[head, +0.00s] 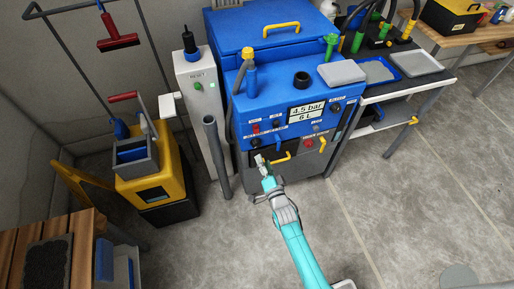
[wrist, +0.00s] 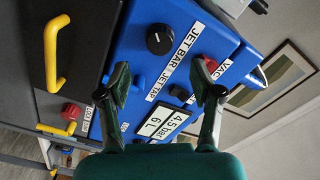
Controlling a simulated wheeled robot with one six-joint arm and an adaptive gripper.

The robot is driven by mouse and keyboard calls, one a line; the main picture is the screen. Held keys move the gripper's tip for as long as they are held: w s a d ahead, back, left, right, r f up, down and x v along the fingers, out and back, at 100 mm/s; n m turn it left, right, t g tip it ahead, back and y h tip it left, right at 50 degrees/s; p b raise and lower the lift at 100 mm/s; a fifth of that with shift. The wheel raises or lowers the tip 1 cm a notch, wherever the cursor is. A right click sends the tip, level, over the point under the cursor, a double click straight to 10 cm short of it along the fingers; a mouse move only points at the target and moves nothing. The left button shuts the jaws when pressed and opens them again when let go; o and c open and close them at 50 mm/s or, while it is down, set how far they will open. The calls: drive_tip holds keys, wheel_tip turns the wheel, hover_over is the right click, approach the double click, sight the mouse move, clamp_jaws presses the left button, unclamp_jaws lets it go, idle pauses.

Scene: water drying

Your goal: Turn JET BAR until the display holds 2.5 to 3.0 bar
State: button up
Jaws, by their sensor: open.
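The display (head: 307,110) on the blue machine reads 4.5 bar and 6 L; it also shows, turned on its side, in the wrist view (wrist: 161,121). The JET BAR knob (wrist: 160,39) is a round black knob with a white mark, beside its white label in the wrist view. My gripper (head: 263,162) is in front of the machine's lower left front in the head view. In the wrist view my gripper (wrist: 160,78) is open and empty, its two fingers apart, with the knob beyond the gap and not touched.
Yellow handles (wrist: 54,52) stick out from the dark lower front. A grey post (head: 216,157) stands left of the machine.

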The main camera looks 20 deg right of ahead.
sight(257, 146)
drive_tip(key=w, duration=0.7)
drive_tip(key=shift+w, duration=0.35)
drive_tip(key=c, duration=1.1)
